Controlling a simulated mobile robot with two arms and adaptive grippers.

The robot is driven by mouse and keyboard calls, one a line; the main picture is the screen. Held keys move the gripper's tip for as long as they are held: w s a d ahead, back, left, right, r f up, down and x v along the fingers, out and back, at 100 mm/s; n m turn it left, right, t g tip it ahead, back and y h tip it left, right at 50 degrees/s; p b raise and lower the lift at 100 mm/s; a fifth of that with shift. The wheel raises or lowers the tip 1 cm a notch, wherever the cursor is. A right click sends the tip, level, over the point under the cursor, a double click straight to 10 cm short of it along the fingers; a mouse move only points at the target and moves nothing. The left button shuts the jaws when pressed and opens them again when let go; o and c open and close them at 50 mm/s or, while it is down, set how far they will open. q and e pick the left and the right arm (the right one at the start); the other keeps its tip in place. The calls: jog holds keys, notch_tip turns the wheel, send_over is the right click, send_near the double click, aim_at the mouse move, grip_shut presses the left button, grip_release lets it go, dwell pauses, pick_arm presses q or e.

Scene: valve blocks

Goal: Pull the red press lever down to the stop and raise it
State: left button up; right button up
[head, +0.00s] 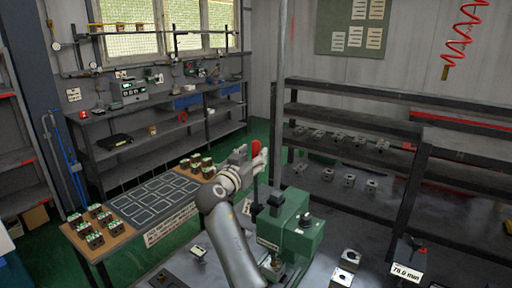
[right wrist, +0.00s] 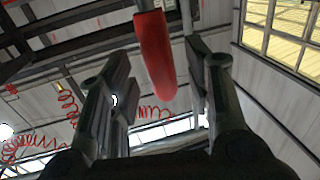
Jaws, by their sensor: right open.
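The green press (head: 290,228) stands on the grey bench at the lower middle of the head view. The red grip of its lever (head: 256,147) is up above the press, next to my right gripper (head: 251,162). In the right wrist view the red lever grip (right wrist: 155,55) shows between the two spread fingers, with a gap on each side. My right gripper (right wrist: 155,100) is open and holds nothing. The arm hides part of the lever's lower end in the head view. My left gripper is not in view.
A board with marked squares (head: 152,196) and several small blocks lies left of my right arm. Metal blocks (head: 349,260) and a sign reading about 70.0 mm (head: 407,272) are right of the press. A thin post (head: 279,95) rises behind the press. Dark shelves line the back.

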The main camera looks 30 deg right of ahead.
jog(key=shift+p+x, duration=0.4)
jog(key=shift+x, duration=1.05)
jog(key=shift+c, duration=0.4)
grip_shut()
